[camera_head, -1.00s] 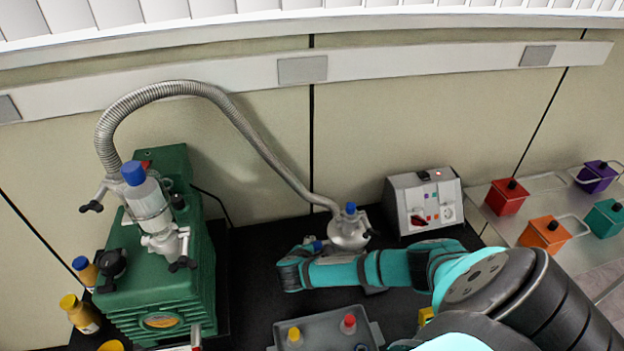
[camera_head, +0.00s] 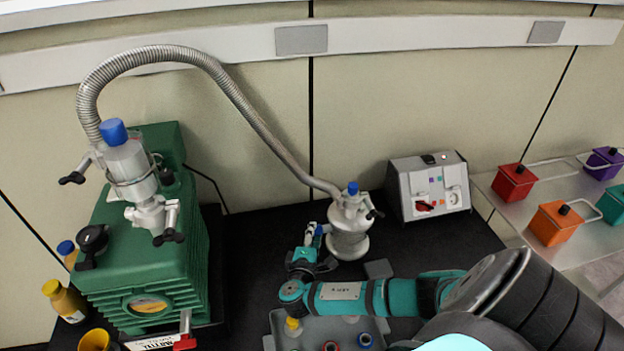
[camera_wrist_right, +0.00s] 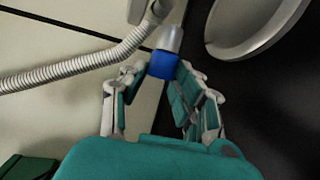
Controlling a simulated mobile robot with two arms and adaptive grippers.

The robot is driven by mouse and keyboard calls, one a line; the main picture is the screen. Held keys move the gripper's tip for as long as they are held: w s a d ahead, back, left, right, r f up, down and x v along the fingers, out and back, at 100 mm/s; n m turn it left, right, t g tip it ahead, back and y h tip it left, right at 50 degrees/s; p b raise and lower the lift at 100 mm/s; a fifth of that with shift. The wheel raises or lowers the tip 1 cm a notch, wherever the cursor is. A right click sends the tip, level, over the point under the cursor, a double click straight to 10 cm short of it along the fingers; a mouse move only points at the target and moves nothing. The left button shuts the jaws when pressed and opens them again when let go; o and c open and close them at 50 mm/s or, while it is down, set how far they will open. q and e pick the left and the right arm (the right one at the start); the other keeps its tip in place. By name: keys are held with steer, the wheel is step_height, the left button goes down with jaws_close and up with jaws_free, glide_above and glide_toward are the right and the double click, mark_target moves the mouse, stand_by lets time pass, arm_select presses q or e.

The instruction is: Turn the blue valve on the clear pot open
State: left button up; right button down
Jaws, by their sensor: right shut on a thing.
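The pot (camera_head: 347,241) looks silver-grey in the head view and stands on the black bench at the end of the ribbed hose. The blue valve (camera_head: 318,229) sticks out from the pot's left side. My right gripper (camera_head: 314,243) is at that valve, left of the pot. In the right wrist view the blue valve (camera_wrist_right: 163,64) sits between the fingertips of my right gripper (camera_wrist_right: 157,76), which is shut on it. The pot's round rim (camera_wrist_right: 262,22) shows at the upper right there. My left gripper is not in view.
A green pump (camera_head: 150,285) with a clear, blue-capped vessel (camera_head: 130,170) stands left. The ribbed hose (camera_head: 240,105) arches from there to the pot. A grey control box (camera_head: 428,188) stands right. A grey tray (camera_head: 380,325) with capped items lies in front, under my right arm.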

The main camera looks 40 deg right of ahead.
steer(key=shift+f, duration=0.1)
steer(key=c, duration=1)
jaws_free()
steer(key=v, duration=1.2)
